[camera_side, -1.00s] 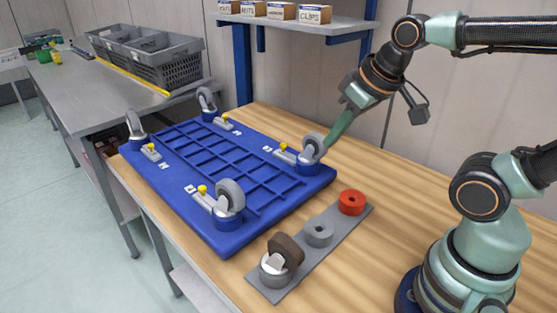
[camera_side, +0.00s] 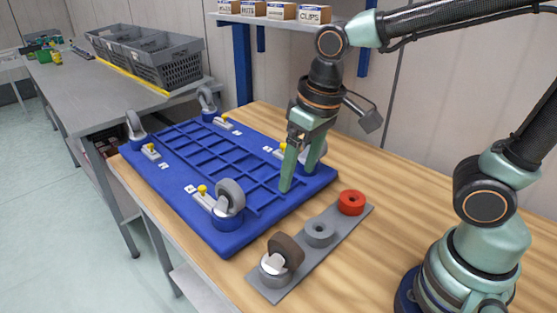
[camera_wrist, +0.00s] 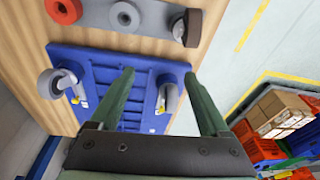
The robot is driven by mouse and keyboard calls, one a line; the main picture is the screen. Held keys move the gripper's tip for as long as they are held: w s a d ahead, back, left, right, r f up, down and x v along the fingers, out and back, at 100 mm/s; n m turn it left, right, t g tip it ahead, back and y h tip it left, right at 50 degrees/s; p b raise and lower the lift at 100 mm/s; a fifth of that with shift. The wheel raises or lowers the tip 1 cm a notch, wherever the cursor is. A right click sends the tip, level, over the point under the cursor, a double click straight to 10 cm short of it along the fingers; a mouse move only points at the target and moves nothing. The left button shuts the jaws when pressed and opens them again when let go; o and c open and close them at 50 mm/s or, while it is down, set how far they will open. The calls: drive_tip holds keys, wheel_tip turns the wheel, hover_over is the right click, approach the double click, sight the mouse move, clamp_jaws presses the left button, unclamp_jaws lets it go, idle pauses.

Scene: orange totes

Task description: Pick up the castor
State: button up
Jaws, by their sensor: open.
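A castor with a brown wheel (camera_side: 284,252) and pale metal fork stands at the near end of a grey strip (camera_side: 305,257); it also shows at the top of the wrist view (camera_wrist: 190,27). Grey-wheeled castors sit at the corners of a blue platform (camera_side: 180,210). The near one (camera_side: 231,194) is clear in the side view; the right one (camera_side: 306,166) is partly hidden by my fingers. My gripper (camera_side: 299,180) is open and points down over the platform's right part, behind and above the brown-wheeled castor. No object shows held between the fingertips (camera_wrist: 158,76).
The strip also carries a grey ring (camera_side: 319,234) and a red ring (camera_side: 351,202). Yellow-knobbed latches (camera_side: 203,190) stand up beside the platform castors. A shelf with labelled boxes (camera_side: 282,10) is behind. Grey bins (camera_side: 150,55) stand on the left bench. The wooden table (camera_side: 400,210) is bare right of the strip.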

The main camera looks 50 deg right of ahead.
drive_tip(key=g, duration=0.2)
approach(280, 251)
drive_tip(key=shift+w+d+r+n+h, duration=0.15)
drive_tip(key=shift+w+d+n, duration=0.05)
drive_tip(key=shift+w+d, duration=0.2)
drive_tip(key=shift+w+d+r+n+h, duration=0.1)
drive_tip(key=shift+w+d+n+h, duration=0.1)
drive_tip(key=shift+w+d, duration=0.2)
drive_tip(key=shift+a+f, duration=0.2)
drive_tip(key=shift+a, duration=0.1)
drive_tip(key=shift+s+a+f, duration=0.1)
drive_tip(key=shift+f, duration=0.2)
wheel_tip(280, 251, down, 11)
drive_tip(key=shift+s+f, duration=0.15)
drive_tip(key=shift+f, duration=0.1)
drive_tip(key=shift+c, duration=0.3)
drive_tip(key=shift+a, duration=0.1)
clamp_jaws()
